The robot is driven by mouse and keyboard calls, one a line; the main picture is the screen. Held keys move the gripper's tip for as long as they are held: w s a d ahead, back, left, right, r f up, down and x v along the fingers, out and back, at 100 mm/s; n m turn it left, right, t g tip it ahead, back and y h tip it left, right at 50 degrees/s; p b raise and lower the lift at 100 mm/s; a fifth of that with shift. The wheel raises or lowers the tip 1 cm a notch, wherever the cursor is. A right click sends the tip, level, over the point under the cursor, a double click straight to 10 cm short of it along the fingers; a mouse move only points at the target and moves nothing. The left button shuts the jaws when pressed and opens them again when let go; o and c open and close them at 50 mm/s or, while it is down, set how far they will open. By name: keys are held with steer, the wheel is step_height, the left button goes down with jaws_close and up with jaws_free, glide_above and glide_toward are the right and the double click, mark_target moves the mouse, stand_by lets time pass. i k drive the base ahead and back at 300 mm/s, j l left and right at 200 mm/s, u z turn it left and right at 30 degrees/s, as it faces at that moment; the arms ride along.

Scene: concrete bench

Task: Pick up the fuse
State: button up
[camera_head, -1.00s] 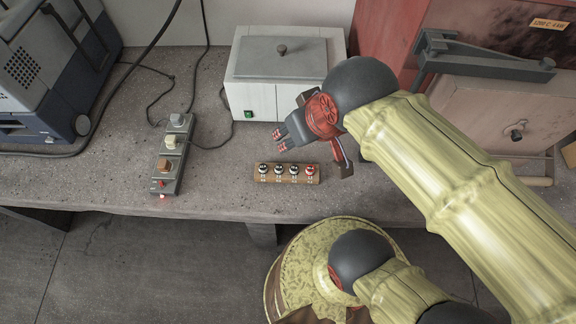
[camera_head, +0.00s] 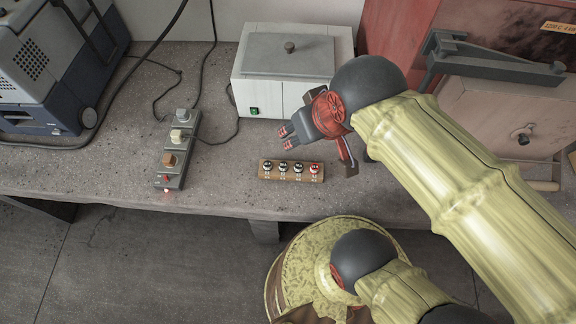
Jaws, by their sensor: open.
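A small wooden block (camera_head: 263,177) lies near the front edge of the bench and holds a row of several small fuse-like pieces. Most have black and white tops, and the fuse at the right end (camera_head: 314,169) has a red top. I cannot tell from the picture which one the task means. My gripper (camera_head: 287,138) is above and behind the block, pointing left. Its red-marked fingertips are apart and nothing shows between them. It does not appear to touch the block or the fuses.
A power strip (camera_head: 180,150) with plugs and cords lies to the left. A white lidded box (camera_head: 285,70) stands behind my gripper. A blue-grey machine (camera_head: 55,70) is at the far left. A dark clamp-like bar (camera_head: 490,65) is at right. Bare bench lies between strip and block.

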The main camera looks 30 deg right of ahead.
mark_target(283, 167)
steer(key=z, duration=2.1)
steer(key=j+u, duration=0.1)
steer(key=u, duration=0.3)
steer(key=k+j+u, duration=0.1)
steer(key=u, duration=0.3)
steer(key=j+u, duration=0.1)
steer(key=u, duration=0.3)
steer(key=j+u, duration=0.15)
steer(key=u, duration=0.25)
steer(key=k+j+z, duration=0.15)
steer(key=j, duration=0.3)
steer(key=k+j+z, duration=0.15)
steer(key=k+j, duration=0.15)
steer(key=j, duration=0.15)
steer(key=k+j+z, duration=0.1)
steer(key=k+j, duration=0.15)
steer(key=j, duration=0.2)
steer(key=k+j+z, duration=0.15)
steer(key=j, duration=0.25)
steer(key=k, duration=0.1)
